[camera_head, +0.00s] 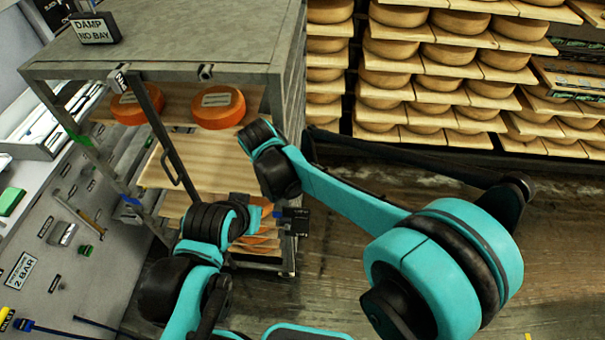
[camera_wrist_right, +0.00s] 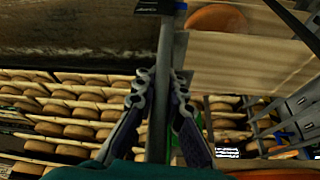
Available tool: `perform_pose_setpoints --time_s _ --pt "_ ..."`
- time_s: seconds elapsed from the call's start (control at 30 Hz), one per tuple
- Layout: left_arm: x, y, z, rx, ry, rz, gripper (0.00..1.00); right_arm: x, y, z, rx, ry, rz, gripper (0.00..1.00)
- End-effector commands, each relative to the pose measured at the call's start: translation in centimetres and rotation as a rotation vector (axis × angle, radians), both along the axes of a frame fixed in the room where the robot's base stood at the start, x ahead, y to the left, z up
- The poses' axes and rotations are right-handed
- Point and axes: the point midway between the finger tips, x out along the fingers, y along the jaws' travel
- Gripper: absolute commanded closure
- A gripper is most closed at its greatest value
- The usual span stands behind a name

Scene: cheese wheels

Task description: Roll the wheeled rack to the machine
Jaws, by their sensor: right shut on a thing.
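The rack (camera_head: 283,60) stands at the left in the head view, with a grey top and wooden shelves. Orange cheese wheels (camera_head: 217,107) lie on its upper shelf. In the right wrist view, the fingers of my right gripper (camera_wrist_right: 160,80) are closed around a grey upright bar (camera_wrist_right: 163,45) of the rack. In the head view my right arm hides this grip. The rack's wheels are hidden. A grey panel (camera_head: 88,235) with knobs, probably the machine, is at the left.
A sign (camera_head: 94,28) reading "DAMP NO BAY" stands on the rack top. Shelves of cheese wheels (camera_head: 430,80) line the back. The brown floor (camera_head: 325,260) between my arms looks clear. Tools hang on the panel at lower left.

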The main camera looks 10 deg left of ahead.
Motion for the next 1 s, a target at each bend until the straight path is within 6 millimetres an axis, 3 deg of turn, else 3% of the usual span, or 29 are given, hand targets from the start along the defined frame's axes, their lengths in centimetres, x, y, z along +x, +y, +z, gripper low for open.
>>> perform_pose_setpoints --time_s 0.3,0.77,0.8,0.87,1.0 --pt "0.0 0.0 -0.1 0.0 0.0 0.0 1.0 0.1 1.4 0.0 -0.013 -0.003 -0.009 1.0" --pt "0.0 0.0 -0.1 0.0 0.0 0.0 1.0 0.0 1.7 0.0 -0.011 -0.004 -0.008 1.0" --pt "0.0 0.0 -0.1 0.0 0.0 0.0 1.0 0.0 1.7 0.0 -0.011 -0.004 -0.008 0.81" --pt "0.0 0.0 -0.1 0.0 0.0 0.0 1.0 0.0 1.7 0.0 -0.01 -0.004 -0.007 0.68" --pt "0.0 0.0 -0.1 0.0 0.0 0.0 1.0 0.0 1.8 0.0 -0.011 -0.003 -0.006 0.68"
